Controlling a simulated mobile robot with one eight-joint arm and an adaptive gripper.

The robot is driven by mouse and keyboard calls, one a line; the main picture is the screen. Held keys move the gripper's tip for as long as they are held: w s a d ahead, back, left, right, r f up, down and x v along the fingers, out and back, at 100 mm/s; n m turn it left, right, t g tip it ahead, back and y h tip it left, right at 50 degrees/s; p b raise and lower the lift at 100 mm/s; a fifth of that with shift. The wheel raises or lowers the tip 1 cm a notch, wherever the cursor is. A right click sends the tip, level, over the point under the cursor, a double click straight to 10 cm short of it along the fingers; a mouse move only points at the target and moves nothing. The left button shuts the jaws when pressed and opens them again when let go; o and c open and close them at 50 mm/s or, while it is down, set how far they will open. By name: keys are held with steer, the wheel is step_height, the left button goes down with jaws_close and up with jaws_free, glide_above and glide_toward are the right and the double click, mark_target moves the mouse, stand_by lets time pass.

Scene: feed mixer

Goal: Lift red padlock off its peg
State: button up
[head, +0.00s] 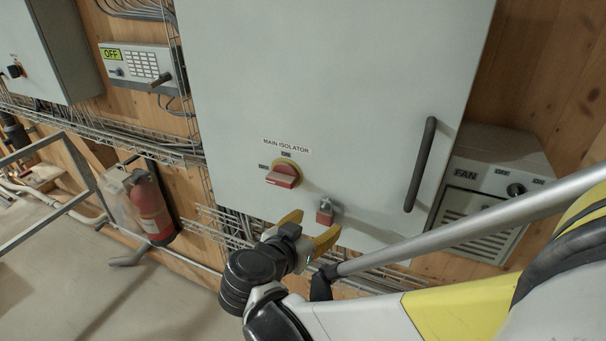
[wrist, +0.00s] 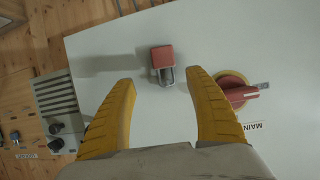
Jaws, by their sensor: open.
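The red padlock (head: 325,213) hangs on the front of the grey cabinet, right of the isolator switch. In the wrist view the padlock (wrist: 162,57) shows its red body and metal shackle, just beyond the fingertips and roughly between their lines. The peg is too small to make out clearly. My gripper (head: 308,225) is open, its yellow fingers apart, just below the padlock in the head view. In the wrist view the gripper (wrist: 162,80) is empty and does not touch the padlock.
The red and yellow isolator switch (head: 284,174) sits left of the padlock, near one finger in the wrist view. A black door handle (head: 420,165) stands to the right. The fan box (head: 486,190) is further right. A fire extinguisher (head: 152,207) hangs at left.

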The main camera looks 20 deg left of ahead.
mark_target(324, 216)
steer(key=x, duration=0.5)
steer(key=p+x, duration=0.1)
steer(key=x, duration=0.1)
steer(key=shift+w+a+f, duration=0.25)
steer(key=shift+a+f, duration=0.05)
steer(key=shift+w+f, duration=0.1)
steer(key=shift+w, duration=0.15)
steer(key=shift+s, duration=0.1)
steer(key=c, duration=1.3)
